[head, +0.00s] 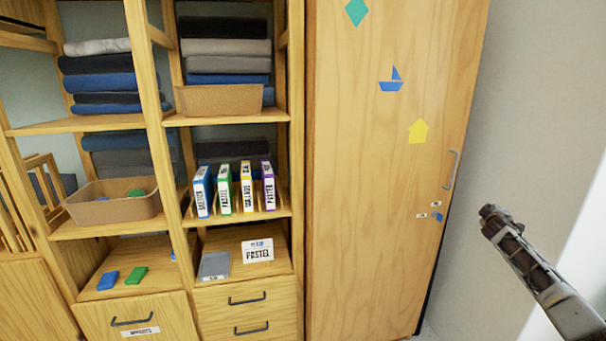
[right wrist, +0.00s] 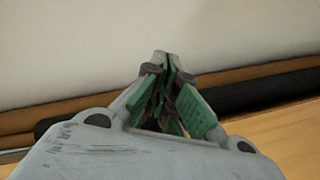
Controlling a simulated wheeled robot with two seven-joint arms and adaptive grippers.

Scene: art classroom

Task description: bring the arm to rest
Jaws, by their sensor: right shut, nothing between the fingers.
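My right gripper (head: 489,218) shows at the right of the head view, in front of the pale wall and to the right of the tall wooden cabinet door. It is apart from the cabinet. In the right wrist view the right gripper (right wrist: 166,58) is shut, its green-padded fingers together with nothing between them. My left gripper is in neither view.
The wooden cabinet door (head: 385,160) has a handle and a small blue key at its right edge. Shelves (head: 100,125) at the left hold folded cloths, bins, several upright boxes (head: 225,189) and a pastel sign (head: 257,251). Space before the pale wall (head: 535,110) looks clear.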

